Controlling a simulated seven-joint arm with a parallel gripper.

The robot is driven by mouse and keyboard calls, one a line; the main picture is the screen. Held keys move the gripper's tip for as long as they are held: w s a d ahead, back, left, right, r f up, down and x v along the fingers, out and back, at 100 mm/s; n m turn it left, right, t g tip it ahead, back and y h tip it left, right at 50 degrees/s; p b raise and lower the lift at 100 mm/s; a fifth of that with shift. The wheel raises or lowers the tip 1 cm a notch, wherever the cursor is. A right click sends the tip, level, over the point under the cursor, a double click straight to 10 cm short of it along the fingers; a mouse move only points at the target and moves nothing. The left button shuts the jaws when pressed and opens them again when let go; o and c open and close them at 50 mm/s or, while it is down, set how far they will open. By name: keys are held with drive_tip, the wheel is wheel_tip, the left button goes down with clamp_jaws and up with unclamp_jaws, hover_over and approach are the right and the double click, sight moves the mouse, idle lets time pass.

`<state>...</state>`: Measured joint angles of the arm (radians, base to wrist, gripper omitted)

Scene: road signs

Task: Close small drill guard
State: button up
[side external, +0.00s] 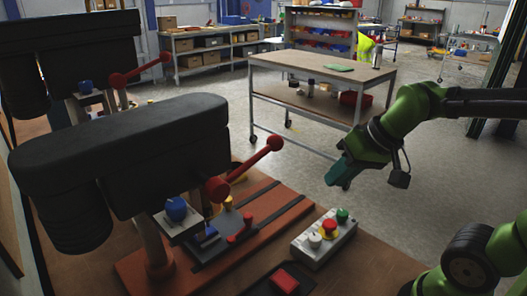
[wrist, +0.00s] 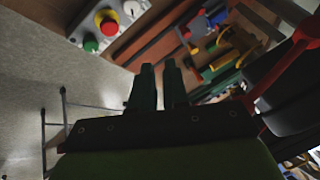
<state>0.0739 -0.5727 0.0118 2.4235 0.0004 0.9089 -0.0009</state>
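The near drill press (side external: 120,150) has a black head, a red lever (side external: 245,168) and a blue knob (side external: 176,208). A yellow part (side external: 238,173) shows partly behind the lever; in the wrist view a yellow-orange part (wrist: 238,45) is near the drill base. I cannot tell whether either is the guard or its position. My gripper (side external: 334,178) hangs in free air to the right of the drill, apart from it. In the wrist view its two dark green fingers (wrist: 160,72) show a narrow gap with nothing between them.
A control box (side external: 324,238) with white, red and green buttons sits on the bench right of the drill base (side external: 205,258). A red-topped block (side external: 284,280) is at the front. Another drill (side external: 75,45) stands behind. A wheeled table (side external: 320,70) stands beyond.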

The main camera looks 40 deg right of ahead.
drive_tip(key=w+d+g, duration=0.1)
drive_tip(key=w, duration=0.2)
drive_tip(key=w+n+g+y, duration=0.1)
drive_tip(key=w, duration=0.3)
drive_tip(key=w+d+n+g, duration=0.1)
drive_tip(key=w, duration=0.3)
drive_tip(key=shift+w+d+r+y, duration=0.1)
drive_tip(key=shift+d+r+y, duration=0.15)
drive_tip(key=shift+d+y, duration=0.1)
clamp_jaws()
drive_tip(key=w+d+n+g+y, duration=0.2)
drive_tip(key=w+d+n+y, duration=0.15)
drive_tip(key=w+n, duration=0.45)
drive_tip(key=w+a+r+n+g+y, duration=0.1)
drive_tip(key=w+a+r+n+y, duration=0.1)
drive_tip(key=w+r+n+y, duration=0.3)
drive_tip(key=s+a+f+h, duration=0.1)
drive_tip(key=s+a+f, duration=0.2)
drive_tip(key=a+f, duration=0.6)
